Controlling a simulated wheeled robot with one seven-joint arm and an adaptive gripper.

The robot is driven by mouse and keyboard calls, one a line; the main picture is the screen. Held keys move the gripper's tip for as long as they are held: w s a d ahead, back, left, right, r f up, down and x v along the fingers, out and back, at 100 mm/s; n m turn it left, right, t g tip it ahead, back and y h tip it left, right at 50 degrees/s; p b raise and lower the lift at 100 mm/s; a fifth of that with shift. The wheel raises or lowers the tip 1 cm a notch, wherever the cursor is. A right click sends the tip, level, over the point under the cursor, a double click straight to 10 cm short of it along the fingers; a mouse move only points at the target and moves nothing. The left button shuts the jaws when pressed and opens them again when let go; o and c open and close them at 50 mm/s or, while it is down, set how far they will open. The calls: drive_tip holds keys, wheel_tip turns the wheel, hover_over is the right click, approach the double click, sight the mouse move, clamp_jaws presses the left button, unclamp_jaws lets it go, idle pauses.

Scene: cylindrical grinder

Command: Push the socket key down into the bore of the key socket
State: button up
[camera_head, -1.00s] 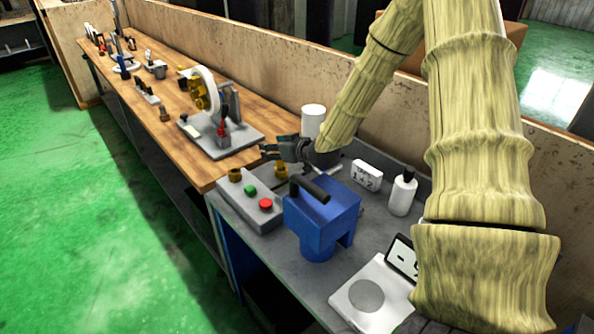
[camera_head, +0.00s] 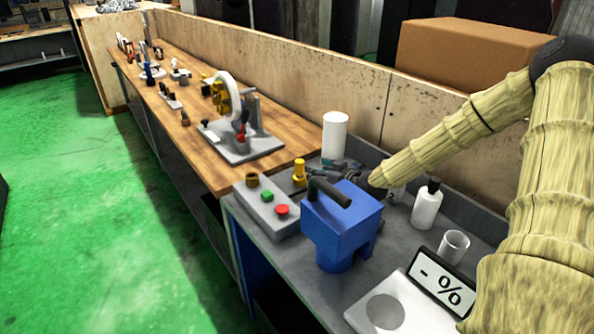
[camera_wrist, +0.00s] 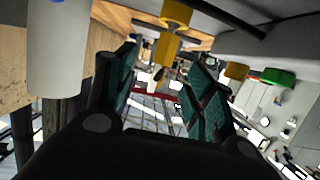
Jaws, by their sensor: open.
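A yellow upright piece with a wider head, which looks like the socket key (camera_head: 299,172), stands behind the grey control box in the head view. In the wrist view the yellow key (camera_wrist: 171,28) shows beyond the fingertips, near the middle of the gap. Its lower end is not clear, so I cannot tell how deep it sits in the key socket. My gripper (camera_head: 325,168) is to the right of the key, low behind the blue block and partly hidden by it. In the wrist view my gripper (camera_wrist: 163,60) is open, with nothing between its fingers.
The grey control box (camera_head: 266,208) carries a brass ring and green and red buttons. The blue block (camera_head: 340,225) with a black handle stands close in front of my gripper. A white cylinder (camera_head: 335,135) is behind it. A white bottle (camera_head: 426,205) stands right.

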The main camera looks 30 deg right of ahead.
sight(303, 167)
drive_tip(key=shift+p+x, duration=0.3)
drive_tip(key=shift+x, duration=2.35)
drive_tip(key=shift+w+a+f, duration=0.1)
drive_tip(key=shift+a+p+x, duration=0.25)
drive_tip(key=shift+p+x, duration=0.35)
drive_tip(key=shift+x, duration=0.7)
drive_tip(key=shift+f+x, duration=0.25)
drive_tip(key=shift+x, duration=0.9)
drive_tip(key=shift+c, duration=0.2)
drive_tip(key=c, duration=1.1)
drive_tip(key=shift+r, duration=0.15)
drive_tip(key=shift+c, duration=0.2)
